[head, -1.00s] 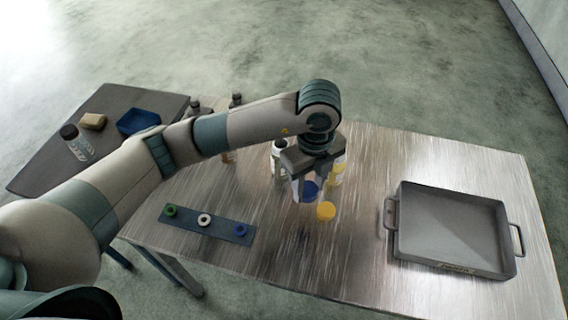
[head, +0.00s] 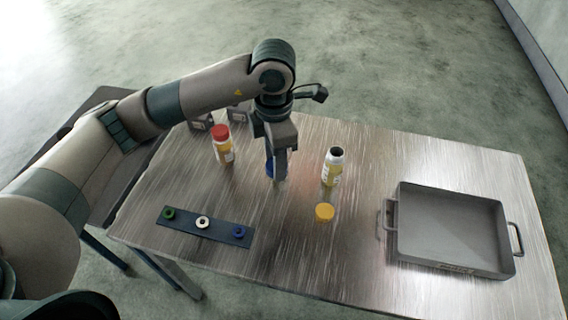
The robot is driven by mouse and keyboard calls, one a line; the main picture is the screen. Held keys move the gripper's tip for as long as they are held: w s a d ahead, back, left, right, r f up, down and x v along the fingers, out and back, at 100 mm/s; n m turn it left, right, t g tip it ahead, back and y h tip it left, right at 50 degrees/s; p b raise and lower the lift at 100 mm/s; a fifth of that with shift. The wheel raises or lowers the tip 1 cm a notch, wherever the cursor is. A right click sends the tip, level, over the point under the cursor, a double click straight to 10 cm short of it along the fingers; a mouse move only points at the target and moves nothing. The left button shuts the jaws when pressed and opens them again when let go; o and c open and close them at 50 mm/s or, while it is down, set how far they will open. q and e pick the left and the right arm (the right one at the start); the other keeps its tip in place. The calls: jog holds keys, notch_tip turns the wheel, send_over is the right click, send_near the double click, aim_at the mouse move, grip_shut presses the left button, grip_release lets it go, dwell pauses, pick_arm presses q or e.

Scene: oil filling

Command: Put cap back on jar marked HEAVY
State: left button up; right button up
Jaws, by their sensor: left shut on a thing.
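My left gripper (head: 280,176) points down over the middle of the steel table. It is shut on a blue cap (head: 269,168), which shows only as a sliver beside the fingers. A jar there is mostly hidden behind the gripper, so I cannot tell whether the cap touches it. An open jar (head: 333,168) with a dark mouth and yellow label stands upright to the right. A yellow cap (head: 324,211) lies on the table in front of it. A jar with a red cap (head: 222,145) stands to the left. No label can be read. My right gripper is not in view.
A grey handled tray (head: 395,240) sits at the right. Dark objects stand at the back left, partly behind my arm. The table between strip and tray is largely clear.

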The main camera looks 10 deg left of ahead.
pick_arm(q)
jog(key=a+r+m, duration=0.3)
jog(key=a+m, duration=0.1)
jog(key=m, duration=0.8)
jog(key=a+r+m, duration=0.4)
jog(key=m, duration=0.8)
jog(key=shift+a+r, duration=0.15)
jog(key=shift+a, duration=0.05)
jog(key=shift+s, duration=0.1)
